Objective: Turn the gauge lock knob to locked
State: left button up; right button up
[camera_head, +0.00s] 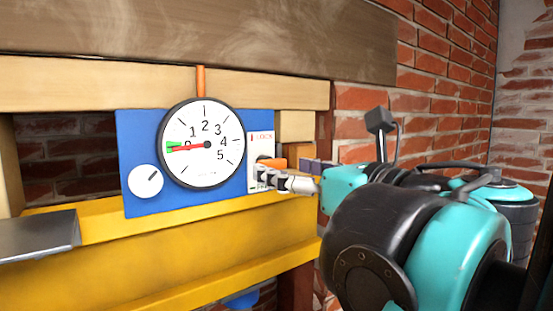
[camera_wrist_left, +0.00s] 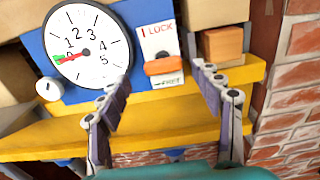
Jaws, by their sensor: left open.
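The orange gauge lock knob (camera_wrist_left: 164,67) sits on a white plate (camera_wrist_left: 157,39) marked LOCK at the top and FREE at the bottom. In the wrist view its bar lies roughly crosswise, between the two words. In the head view the knob (camera_head: 272,162) is partly covered by my left gripper (camera_head: 285,180). My left gripper (camera_wrist_left: 160,82) is open, its two fingers apart on either side of the knob in the wrist view. I see no clear contact with it. My right gripper is not in view.
A round gauge (camera_head: 203,144) on the blue panel (camera_head: 131,128) has its red needle near 0, beside a green marker. A small white dial (camera_head: 146,181) is at lower left. A yellow beam (camera_head: 180,255) runs below; a brick wall (camera_head: 440,65) stands at right.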

aim_at(276, 166)
pick_arm(q)
jog(key=x, duration=0.3)
jog(key=shift+w+f, duration=0.1)
jog(key=shift+w, duration=0.35)
jog(key=shift+s, duration=0.1)
jog(key=c, duration=1.2)
